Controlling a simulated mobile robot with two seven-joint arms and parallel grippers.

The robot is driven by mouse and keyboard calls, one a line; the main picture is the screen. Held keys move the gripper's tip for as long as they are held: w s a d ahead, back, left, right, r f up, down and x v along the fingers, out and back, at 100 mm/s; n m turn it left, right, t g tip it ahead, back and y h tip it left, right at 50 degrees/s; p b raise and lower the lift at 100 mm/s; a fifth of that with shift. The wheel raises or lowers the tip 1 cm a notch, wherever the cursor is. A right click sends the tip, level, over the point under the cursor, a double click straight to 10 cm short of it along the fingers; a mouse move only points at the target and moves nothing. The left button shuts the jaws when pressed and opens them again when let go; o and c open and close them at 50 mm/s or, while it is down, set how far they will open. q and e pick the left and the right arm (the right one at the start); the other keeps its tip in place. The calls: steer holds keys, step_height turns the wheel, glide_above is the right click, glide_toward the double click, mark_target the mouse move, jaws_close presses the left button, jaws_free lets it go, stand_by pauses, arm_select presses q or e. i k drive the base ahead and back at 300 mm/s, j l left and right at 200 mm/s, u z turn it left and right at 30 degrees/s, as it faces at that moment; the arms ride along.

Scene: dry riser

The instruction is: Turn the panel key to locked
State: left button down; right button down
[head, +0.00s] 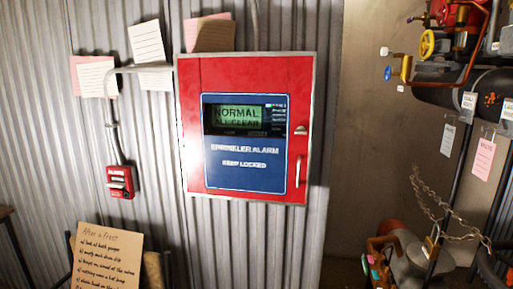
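The red alarm panel (190,120) hangs on the corrugated wall, its door closed in its frame. Its blue face (245,178) reads "SPRINKLER ALARM" and "KEEP LOCKED". The green display (237,117) shows "NORMAL" and "ALL CLEAR". A small metal fitting, seemingly the key or its lock (300,131), is at the door's right edge; it is too small to tell its turn. A slim upright handle (298,171) sits below it. Neither of my grippers is in view.
A red alarm call box (120,181) is on the wall at left, with paper notes above. A handwritten board (105,258) stands below. Red pipework, a yellow valve wheel (427,44) and a hanging chain (445,215) are at right. The space before the panel looks clear.

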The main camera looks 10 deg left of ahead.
mark_target(300, 131)
steer(key=i+u, duration=0.3)
steer(key=u, duration=0.15)
steer(key=i+u, duration=0.25)
steer(key=u, duration=0.2)
